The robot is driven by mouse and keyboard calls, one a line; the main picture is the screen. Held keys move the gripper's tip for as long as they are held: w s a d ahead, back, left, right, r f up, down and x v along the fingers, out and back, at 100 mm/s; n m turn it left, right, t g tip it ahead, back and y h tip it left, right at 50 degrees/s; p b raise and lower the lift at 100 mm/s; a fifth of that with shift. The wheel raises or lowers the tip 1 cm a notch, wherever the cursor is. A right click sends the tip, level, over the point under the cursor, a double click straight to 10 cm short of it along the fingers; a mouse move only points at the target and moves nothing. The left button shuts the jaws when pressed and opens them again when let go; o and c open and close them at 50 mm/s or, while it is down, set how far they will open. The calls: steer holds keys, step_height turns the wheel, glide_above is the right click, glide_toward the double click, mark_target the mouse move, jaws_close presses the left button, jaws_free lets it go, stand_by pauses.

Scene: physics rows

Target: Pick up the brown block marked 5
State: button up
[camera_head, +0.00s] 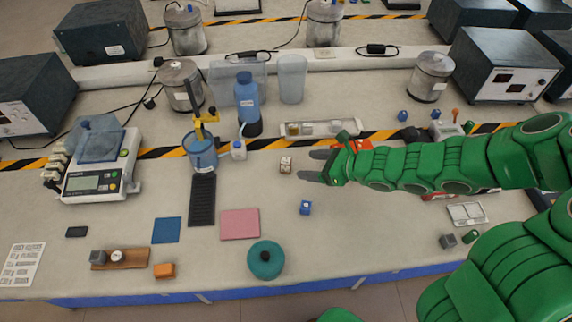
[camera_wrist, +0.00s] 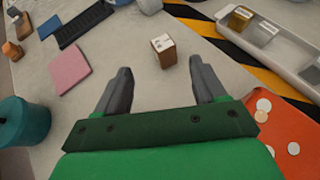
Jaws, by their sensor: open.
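A small brown block (camera_head: 286,165) with a whitish top stands on the bench just left of my gripper (camera_head: 316,166) in the head view. In the wrist view the brown block (camera_wrist: 163,52) is ahead, roughly centred between the open fingers of my gripper (camera_wrist: 160,72) and beyond their tips. There are dark marks on the block, but the number is too small to read. My gripper is open with nothing between its fingers, and it is apart from the block.
A white tray (camera_head: 318,131) lies behind the block. An orange-red item (camera_wrist: 272,130) is close right of my gripper. Bench around the block is clear.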

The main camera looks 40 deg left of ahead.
mark_target(287, 161)
steer(key=shift+x, duration=0.95)
steer(key=shift+a+f, duration=0.25)
steer(key=shift+a, duration=0.55)
steer(key=shift+a+f, duration=0.3)
steer(key=shift+a, duration=0.55)
steer(key=shift+x, duration=0.9)
steer(key=shift+c, duration=0.3)
steer(key=c, duration=1.2)
